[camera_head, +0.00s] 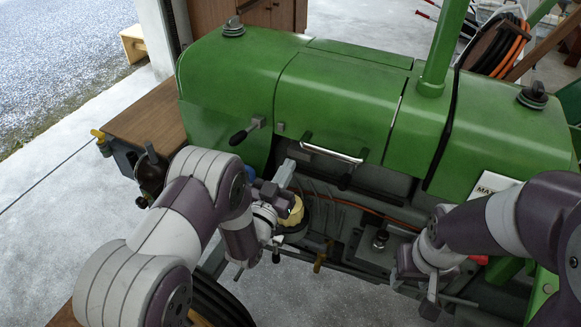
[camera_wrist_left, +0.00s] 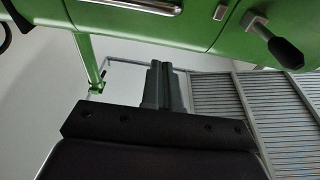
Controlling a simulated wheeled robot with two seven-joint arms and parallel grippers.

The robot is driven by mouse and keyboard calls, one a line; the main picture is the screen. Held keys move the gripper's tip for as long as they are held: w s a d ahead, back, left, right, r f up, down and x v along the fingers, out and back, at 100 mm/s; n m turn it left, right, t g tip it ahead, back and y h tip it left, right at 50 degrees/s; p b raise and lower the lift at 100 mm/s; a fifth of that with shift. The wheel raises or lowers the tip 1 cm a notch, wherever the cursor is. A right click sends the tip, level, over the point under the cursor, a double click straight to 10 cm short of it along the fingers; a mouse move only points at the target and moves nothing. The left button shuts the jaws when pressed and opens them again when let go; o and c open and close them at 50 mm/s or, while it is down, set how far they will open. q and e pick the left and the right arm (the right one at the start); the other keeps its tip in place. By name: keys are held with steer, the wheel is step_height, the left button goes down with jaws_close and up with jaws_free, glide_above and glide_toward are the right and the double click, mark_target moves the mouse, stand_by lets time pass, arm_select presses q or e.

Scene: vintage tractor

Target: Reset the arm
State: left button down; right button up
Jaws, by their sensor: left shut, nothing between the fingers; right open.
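My left gripper (camera_head: 284,174) is in front of the green tractor's side, below the chrome handle (camera_head: 331,151). Its fingers are shut with nothing between them; they also show together in the left wrist view (camera_wrist_left: 161,72). They appear apart from the handle. My right gripper (camera_head: 424,292) is lower right, pointing down beside the tractor's engine bay. It is open, and I see nothing held in it. The right forearm hides part of the tractor there.
The green tractor hood (camera_head: 335,95) fills the middle. A black-knobbed lever (camera_head: 243,134) sticks out left of the handle; a similar knob shows in the left wrist view (camera_wrist_left: 283,50). A wooden bench (camera_head: 147,118) stands at left. Pale floor is open at lower left.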

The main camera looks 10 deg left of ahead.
arm_select(q)
steer(key=s+a+f+g+y+b, duration=0.1)
steer(key=s+f+g, duration=0.2)
steer(key=f+g, duration=0.15)
steer(key=s+a+f+g+y, duration=0.2)
steer(key=f+g, duration=0.1)
steer(key=f, duration=0.3)
steer(key=s+a+f+g+y+b, duration=0.1)
steer(key=s+f+g, duration=0.2)
steer(key=f, duration=0.3)
steer(key=s+a+r+n+g+y, duration=0.2)
steer(key=s+a+g, duration=0.3)
steer(key=s, duration=0.4)
steer(key=s+r+n+g, duration=0.1)
steer(key=s+r, duration=0.3)
steer(key=r, duration=0.5)
steer(key=shift+a+r+g, duration=0.2)
steer(key=shift+a+g, duration=0.15)
steer(key=shift+g, duration=0.5)
arm_select(e)
steer(key=f, duration=0.1)
steer(key=w+f, duration=0.2)
steer(key=shift+d+f, duration=0.2)
steer(key=shift+d, duration=0.05)
